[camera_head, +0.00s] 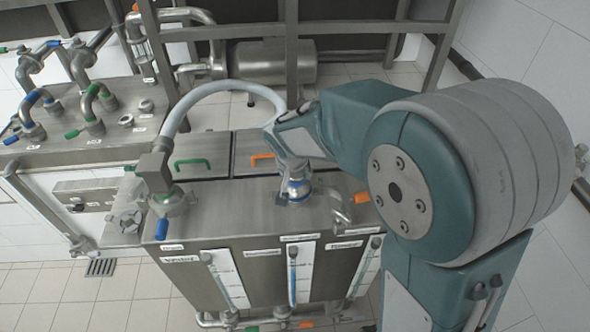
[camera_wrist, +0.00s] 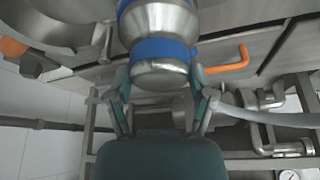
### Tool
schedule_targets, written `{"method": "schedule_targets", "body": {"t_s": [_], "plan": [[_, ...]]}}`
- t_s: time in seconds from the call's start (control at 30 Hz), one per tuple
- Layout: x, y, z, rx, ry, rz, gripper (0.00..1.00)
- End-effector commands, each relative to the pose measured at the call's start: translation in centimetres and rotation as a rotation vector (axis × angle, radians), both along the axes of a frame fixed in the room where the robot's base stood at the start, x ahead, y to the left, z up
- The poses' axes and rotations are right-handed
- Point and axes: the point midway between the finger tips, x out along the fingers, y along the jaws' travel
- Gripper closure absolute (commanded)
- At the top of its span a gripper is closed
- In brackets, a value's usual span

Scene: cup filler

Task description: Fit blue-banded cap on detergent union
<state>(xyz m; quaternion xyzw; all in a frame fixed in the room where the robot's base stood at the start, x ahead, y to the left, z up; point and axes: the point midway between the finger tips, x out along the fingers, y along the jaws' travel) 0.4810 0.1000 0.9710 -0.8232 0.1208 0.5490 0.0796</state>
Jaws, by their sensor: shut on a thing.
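The blue-banded cap (camera_wrist: 160,50) is a metal piece with a blue band, held between the fingers of my gripper (camera_wrist: 160,88) in the wrist view. In the head view my gripper (camera_head: 291,165) points down over the middle of the steel tank top. Metal with blue rings (camera_head: 297,188) shows right under it, at the detergent union's place. A second blue edge shows at the top of the wrist view, beyond the cap. The union itself is mostly hidden, and I cannot tell whether cap and union touch or are seated.
A hose (camera_head: 215,90) arches from a blue-handled fitting (camera_head: 160,190) on the left of the tank to behind my gripper. Green (camera_head: 192,164) and orange (camera_head: 262,158) lid handles stand behind. A metal fitting (camera_head: 340,209) with an orange handle is close on the right.

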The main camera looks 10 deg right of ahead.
Motion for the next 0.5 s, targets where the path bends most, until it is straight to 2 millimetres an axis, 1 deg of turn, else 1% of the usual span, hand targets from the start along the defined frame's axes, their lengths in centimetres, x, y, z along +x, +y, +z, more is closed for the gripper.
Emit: {"method": "schedule_targets", "body": {"t_s": [0.17,0.2,0.27,0.5], "plan": [[0.00,-0.01,-0.39,0.000,0.000,0.000,0.91],[-0.01,0.00,-0.43,0.000,0.000,0.000,0.26],[0.00,0.00,-0.40,0.000,0.000,0.000,0.00],[-0.01,-0.01,-0.39,0.000,0.000,0.000,0.00]]}}
